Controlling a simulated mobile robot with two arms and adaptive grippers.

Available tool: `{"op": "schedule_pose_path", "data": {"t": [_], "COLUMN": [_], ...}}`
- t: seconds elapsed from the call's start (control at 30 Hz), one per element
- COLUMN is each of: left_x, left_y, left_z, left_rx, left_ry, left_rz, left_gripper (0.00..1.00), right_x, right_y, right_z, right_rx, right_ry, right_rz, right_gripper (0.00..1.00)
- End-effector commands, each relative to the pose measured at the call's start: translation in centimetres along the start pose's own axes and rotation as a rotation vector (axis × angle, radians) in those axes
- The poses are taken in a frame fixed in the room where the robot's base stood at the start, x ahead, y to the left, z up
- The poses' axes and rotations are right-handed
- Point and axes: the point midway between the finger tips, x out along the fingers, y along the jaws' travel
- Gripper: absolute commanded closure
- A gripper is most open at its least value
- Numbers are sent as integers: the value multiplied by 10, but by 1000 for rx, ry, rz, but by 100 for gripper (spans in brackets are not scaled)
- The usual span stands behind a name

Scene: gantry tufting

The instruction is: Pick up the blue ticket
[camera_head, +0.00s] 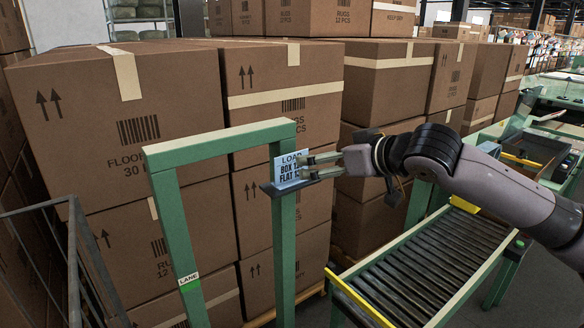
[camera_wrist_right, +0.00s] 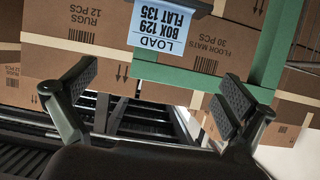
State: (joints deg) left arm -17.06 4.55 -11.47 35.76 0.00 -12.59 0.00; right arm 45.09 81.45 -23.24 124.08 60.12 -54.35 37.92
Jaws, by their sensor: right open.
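My right gripper (camera_head: 311,166) is open and empty. Its fingertips are at the ticket's right edge in the head view and cover part of the print. In the right wrist view the ticket (camera_wrist_right: 164,24) appears upside down, above and between the spread fingers (camera_wrist_right: 158,95), apart from both. My left gripper is out of view.
Tall stacks of brown cartons (camera_head: 125,100) stand close behind the frame. A roller conveyor (camera_head: 425,265) with yellow end bars lies below my right arm. A grey metal railing (camera_head: 72,255) is at the lower left. A green bench with a tray (camera_head: 535,160) is at the right.

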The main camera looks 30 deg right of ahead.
Motion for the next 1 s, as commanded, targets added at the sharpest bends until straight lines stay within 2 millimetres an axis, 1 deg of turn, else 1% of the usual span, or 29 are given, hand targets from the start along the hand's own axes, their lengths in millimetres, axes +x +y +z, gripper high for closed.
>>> {"op": "schedule_pose_path", "data": {"t": [0.03,0.2,0.33,0.43,0.57,0.67,0.8,0.9,1.0], "left_x": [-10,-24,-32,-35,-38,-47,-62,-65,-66], "left_y": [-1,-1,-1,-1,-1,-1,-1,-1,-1], "left_z": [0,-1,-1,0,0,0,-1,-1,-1], "left_rx": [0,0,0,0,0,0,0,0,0], "left_ry": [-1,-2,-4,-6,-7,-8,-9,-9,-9], "left_rz": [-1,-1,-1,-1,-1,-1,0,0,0], "left_gripper": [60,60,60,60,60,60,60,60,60], "right_x": [10,48,71,83,91,100,122,135,141], "right_y": [-2,-1,0,0,0,2,4,4,4], "right_z": [-5,-5,-4,-3,-2,-4,-5,-3,-2], "right_rx": [5,4,2,1,-2,0,0,0,-2], "right_ry": [0,-1,0,1,0,-1,-1,0,2], "right_rz": [-6,-4,-1,-1,1,0,0,0,0], "right_gripper": [0,0,0,0,0,0,0,0,0]}}
